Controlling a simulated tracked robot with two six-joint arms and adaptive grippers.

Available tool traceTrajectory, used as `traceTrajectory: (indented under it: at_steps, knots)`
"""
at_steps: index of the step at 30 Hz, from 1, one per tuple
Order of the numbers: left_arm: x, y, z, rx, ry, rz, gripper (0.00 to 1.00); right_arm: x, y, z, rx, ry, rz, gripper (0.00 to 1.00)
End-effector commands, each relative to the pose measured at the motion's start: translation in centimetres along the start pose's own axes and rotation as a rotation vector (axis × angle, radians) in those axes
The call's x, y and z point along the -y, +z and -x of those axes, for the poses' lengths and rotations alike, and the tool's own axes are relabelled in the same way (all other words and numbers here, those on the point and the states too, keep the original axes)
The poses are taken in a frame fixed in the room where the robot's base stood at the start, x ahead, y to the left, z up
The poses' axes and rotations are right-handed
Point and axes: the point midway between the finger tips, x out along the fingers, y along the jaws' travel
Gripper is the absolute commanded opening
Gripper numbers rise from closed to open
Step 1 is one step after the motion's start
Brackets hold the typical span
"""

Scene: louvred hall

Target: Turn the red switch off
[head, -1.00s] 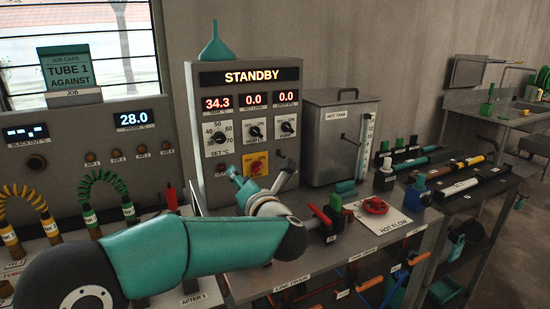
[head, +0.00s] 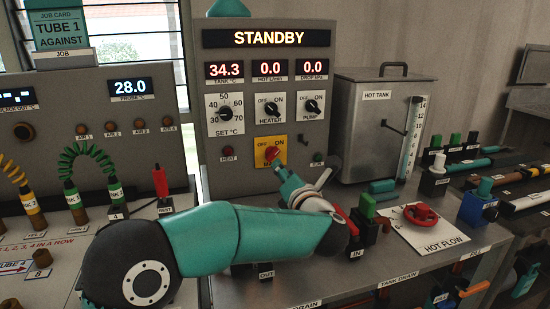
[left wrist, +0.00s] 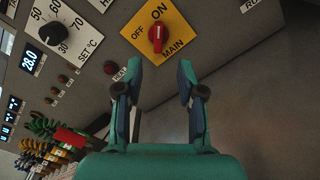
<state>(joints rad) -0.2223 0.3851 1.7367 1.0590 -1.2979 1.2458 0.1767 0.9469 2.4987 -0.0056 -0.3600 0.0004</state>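The red switch (head: 272,153) is a rotary knob on a yellow plate marked OFF, ON and MAIN, low on the grey control panel. In the left wrist view the red switch (left wrist: 158,38) has its white mark pointing at ON. My left gripper (head: 284,178) is just in front of and below the switch. In the left wrist view my left gripper (left wrist: 158,73) has its two fingers apart, with nothing between them. The knob shows beyond the gap between the fingertips, with no contact visible. My right gripper is not in view.
The panel display (head: 266,39) reads STANDBY. Heater (head: 270,109) and pump (head: 312,106) knobs sit above the switch. A hot tank (head: 375,125) stands at right.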

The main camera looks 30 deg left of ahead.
Motion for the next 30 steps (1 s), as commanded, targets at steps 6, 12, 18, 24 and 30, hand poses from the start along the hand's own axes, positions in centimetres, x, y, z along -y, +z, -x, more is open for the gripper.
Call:
traceTrajectory:
  at_steps: [6, 12, 18, 24, 30]
  knots:
    - [-0.3, 0.2, -2.5, -0.003, 0.001, -0.001, 0.39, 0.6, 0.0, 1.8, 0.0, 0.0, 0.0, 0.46]
    - [-0.3, 0.3, -5.3, -0.002, 0.0, -0.002, 0.39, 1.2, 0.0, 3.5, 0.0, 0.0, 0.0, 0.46]
    - [-0.4, 0.4, -8.1, -0.002, 0.0, -0.002, 0.39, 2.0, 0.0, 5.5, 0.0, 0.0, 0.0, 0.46]
    - [0.1, 0.0, -8.5, 0.001, -0.001, 0.0, 0.39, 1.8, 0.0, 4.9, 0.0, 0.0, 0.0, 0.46]
    - [0.1, 0.0, -9.2, 0.0, 0.0, 0.0, 0.39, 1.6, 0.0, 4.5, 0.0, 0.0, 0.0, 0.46]
